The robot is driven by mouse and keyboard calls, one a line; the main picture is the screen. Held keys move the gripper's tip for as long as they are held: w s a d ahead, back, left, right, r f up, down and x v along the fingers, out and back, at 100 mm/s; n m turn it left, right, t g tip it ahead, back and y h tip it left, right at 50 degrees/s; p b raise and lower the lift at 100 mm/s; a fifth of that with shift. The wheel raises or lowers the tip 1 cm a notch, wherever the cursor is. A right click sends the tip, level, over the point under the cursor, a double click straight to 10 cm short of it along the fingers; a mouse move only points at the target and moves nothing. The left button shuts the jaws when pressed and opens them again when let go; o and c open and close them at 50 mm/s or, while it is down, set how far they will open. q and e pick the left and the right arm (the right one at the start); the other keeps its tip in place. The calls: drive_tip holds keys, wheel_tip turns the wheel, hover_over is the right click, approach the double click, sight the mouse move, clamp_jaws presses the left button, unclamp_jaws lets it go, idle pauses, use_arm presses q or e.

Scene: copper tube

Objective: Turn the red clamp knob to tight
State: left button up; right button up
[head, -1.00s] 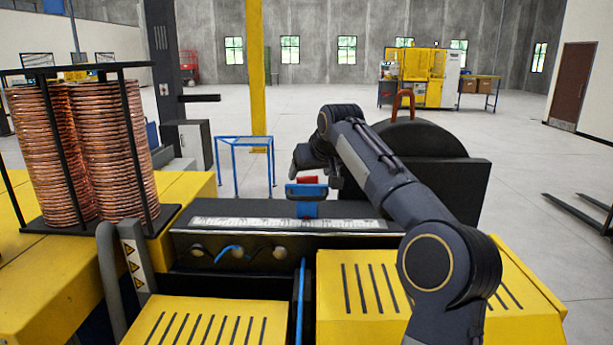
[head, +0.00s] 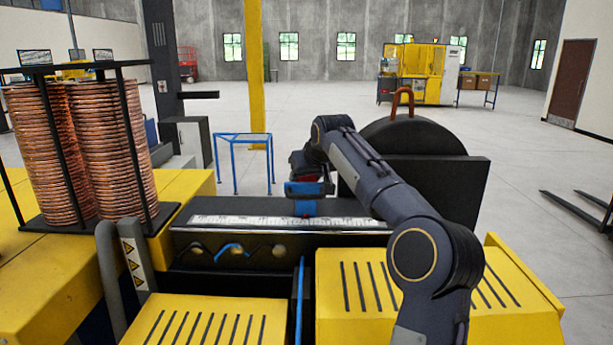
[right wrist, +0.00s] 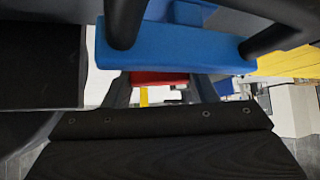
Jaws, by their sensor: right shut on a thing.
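The red clamp knob (right wrist: 160,78) shows in the right wrist view as a red strip behind a blue bar (right wrist: 180,45). In the head view the knob (head: 299,170) is a small dark red patch, mostly hidden by my right gripper and wrist. The blue clamp (head: 304,189) stands on the far side of the black machine bed. My right gripper (head: 312,167) is over the clamp; in its wrist view its two dark fingers (right wrist: 161,88) are on either side of the red knob, shut on it. The knob's exact angle cannot be told. My left gripper is out of view.
A silver scale strip (head: 250,221) runs along the bed in front of the clamp. A black round housing (head: 415,138) and plate stand close right of my arm. Copper coils (head: 105,150) in a black rack stand left. Yellow slotted covers (head: 215,322) lie in front.

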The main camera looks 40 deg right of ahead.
drive_tip(key=shift+a+r+m+g+h+p, duration=0.15)
drive_tip(key=shift+m+g+h+p, duration=0.15)
drive_tip(key=shift+m+h+p, duration=0.5)
drive_tip(key=shift+d+m+g+h, duration=0.2)
drive_tip(key=shift+m+g+h, duration=0.5)
drive_tip(key=shift+m, duration=0.8)
drive_tip(key=o, duration=1)
drive_tip(key=b+v, duration=0.1)
drive_tip(key=v, duration=0.6)
drive_tip(key=shift+s+a+r, duration=0.15)
drive_tip(key=shift+s+a, duration=0.1)
drive_tip(key=shift+s, duration=0.05)
